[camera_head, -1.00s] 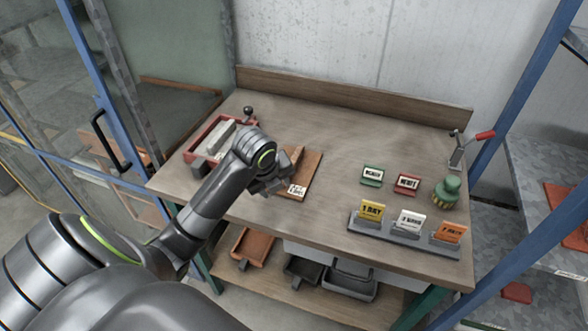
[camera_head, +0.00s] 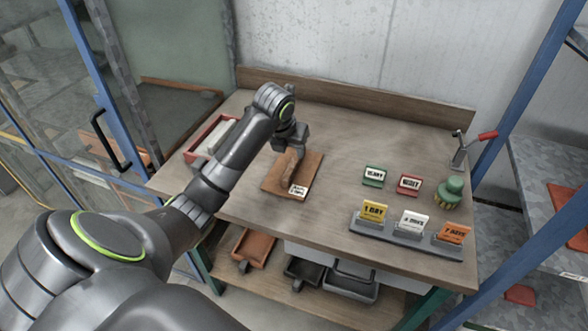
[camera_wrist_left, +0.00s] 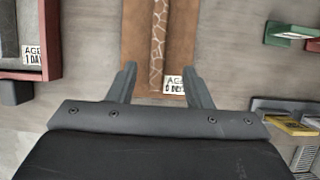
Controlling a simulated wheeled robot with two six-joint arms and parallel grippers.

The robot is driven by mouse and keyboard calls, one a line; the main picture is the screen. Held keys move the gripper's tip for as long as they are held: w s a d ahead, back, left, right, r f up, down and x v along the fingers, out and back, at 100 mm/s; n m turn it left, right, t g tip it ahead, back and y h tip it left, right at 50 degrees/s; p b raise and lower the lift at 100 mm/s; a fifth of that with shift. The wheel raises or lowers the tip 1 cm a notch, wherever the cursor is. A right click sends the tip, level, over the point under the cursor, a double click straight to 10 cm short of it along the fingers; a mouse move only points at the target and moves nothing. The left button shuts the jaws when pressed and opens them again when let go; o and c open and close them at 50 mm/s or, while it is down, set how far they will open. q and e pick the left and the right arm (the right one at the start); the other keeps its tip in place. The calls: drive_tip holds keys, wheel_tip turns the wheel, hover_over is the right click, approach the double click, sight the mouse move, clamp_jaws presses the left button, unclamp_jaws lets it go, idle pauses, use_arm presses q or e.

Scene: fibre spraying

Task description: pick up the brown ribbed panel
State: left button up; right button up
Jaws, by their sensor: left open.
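The brown panel (camera_head: 273,183) lies on the workbench, left of its middle, with a raised patterned strip along its centre and a white label at its near right corner. In the left wrist view the panel (camera_wrist_left: 184,42) fills the top middle, and its label reads AGE with blurred text below. My left gripper (camera_head: 291,148) is over the far part of the panel, its lower end hiding some of it. In the wrist view its two fingers (camera_wrist_left: 161,86) are spread apart to either side of the panel's near end. I cannot tell the height gap. My right gripper does not show.
A red-framed tray (camera_head: 198,153) stands left of the panel. The bench between is clear.

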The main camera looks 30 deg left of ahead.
sight(294, 162)
use_arm(q)
drive_tip(key=x, duration=0.4)
drive_tip(key=shift+w+f, duration=0.1)
drive_tip(key=shift+f, duration=0.05)
drive_tip(key=shift+p+x, duration=0.9)
drive_tip(key=shift+x, duration=1.05)
drive_tip(key=shift+w+a+f, duration=0.25)
drive_tip(key=shift+w+f, duration=0.2)
drive_tip(key=shift+f, duration=0.1)
clamp_jaws()
drive_tip(key=shift+r, duration=0.1)
